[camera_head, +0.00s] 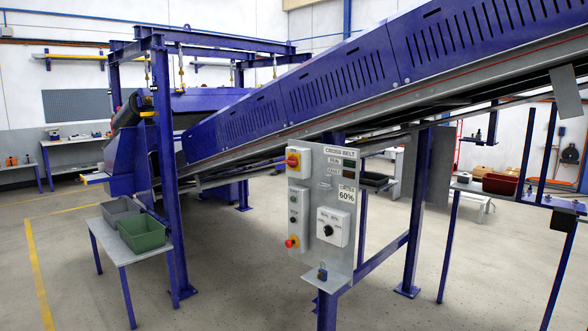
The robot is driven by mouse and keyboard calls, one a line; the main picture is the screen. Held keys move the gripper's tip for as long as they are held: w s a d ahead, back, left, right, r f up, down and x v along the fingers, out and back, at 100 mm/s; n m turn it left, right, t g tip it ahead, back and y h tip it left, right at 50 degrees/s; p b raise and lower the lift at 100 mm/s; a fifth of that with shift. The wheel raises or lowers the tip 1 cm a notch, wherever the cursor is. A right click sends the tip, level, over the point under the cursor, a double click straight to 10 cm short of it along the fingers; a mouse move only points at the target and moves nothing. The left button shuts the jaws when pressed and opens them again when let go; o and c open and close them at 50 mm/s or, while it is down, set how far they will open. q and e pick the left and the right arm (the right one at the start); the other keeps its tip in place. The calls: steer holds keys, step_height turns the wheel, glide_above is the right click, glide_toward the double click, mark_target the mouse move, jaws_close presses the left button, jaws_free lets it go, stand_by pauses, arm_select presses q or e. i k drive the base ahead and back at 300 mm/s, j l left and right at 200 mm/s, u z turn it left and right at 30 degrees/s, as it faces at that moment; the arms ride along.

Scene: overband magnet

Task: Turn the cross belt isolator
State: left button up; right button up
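The grey control panel (342,258) marked CROSS BELT stands on a blue post below the inclined conveyor. At its upper left is a grey box with a red knob on a yellow plate, which looks like the cross belt isolator (293,159). The direction its knob points is too small to tell. Below it are a small push-button box (299,204) and a red button on yellow (292,242). A white box with a black selector knob (329,230) is to the right. Neither of my grippers is in view.
The blue inclined conveyor (340,86) rises to the right behind and above the panel. A small table (110,246) with a grey bin (120,209) and a green bin (142,234) stands left. A blue frame leg (415,220) is right of the panel. Floor in front is clear.

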mark_target(292, 160)
steer(key=i+j+z, duration=0.1)
steer(key=z, duration=0.25)
steer(key=i+j+z, duration=0.1)
steer(key=z, duration=0.25)
steer(key=i+j+z, duration=0.4)
steer(key=j, duration=0.25)
steer(key=j+z, duration=0.15)
steer(key=j, duration=0.2)
steer(key=i+j, duration=0.15)
steer(key=j, duration=0.3)
steer(key=i+j, duration=0.15)
steer(key=j, duration=0.25)
steer(key=i+j+z, duration=0.1)
steer(key=j, duration=0.35)
steer(key=i+j, duration=0.15)
steer(key=j, duration=0.25)
steer(key=i+j+z, duration=0.1)
steer(key=j, duration=0.35)
steer(key=i+j, duration=0.15)
steer(key=j, duration=0.3)
steer(key=i+j, duration=0.1)
steer(key=j, duration=0.35)
steer(key=z, duration=0.05)
